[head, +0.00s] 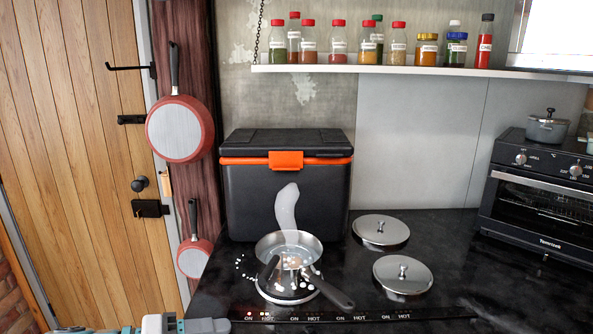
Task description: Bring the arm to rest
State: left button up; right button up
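Neither of my grippers shows clearly in the head view. Only pale grey and teal parts of my own arm (160,325) show along the bottom left edge, with no fingertips visible. A steel pan (290,245) stands on the lit ring of the black hob, its dark handle pointing down to the right. A pale wisp of steam rises above it. A second dark, handle-like shape lies at its left side; I cannot tell what it belongs to.
Two steel lids (403,274) lie on the black counter (470,245) right of the pan. A black cool box (285,195) with an orange latch stands behind. A black oven (540,190) is at right. Red pans (180,130) hang at left. A shelf (420,70) holds several jars.

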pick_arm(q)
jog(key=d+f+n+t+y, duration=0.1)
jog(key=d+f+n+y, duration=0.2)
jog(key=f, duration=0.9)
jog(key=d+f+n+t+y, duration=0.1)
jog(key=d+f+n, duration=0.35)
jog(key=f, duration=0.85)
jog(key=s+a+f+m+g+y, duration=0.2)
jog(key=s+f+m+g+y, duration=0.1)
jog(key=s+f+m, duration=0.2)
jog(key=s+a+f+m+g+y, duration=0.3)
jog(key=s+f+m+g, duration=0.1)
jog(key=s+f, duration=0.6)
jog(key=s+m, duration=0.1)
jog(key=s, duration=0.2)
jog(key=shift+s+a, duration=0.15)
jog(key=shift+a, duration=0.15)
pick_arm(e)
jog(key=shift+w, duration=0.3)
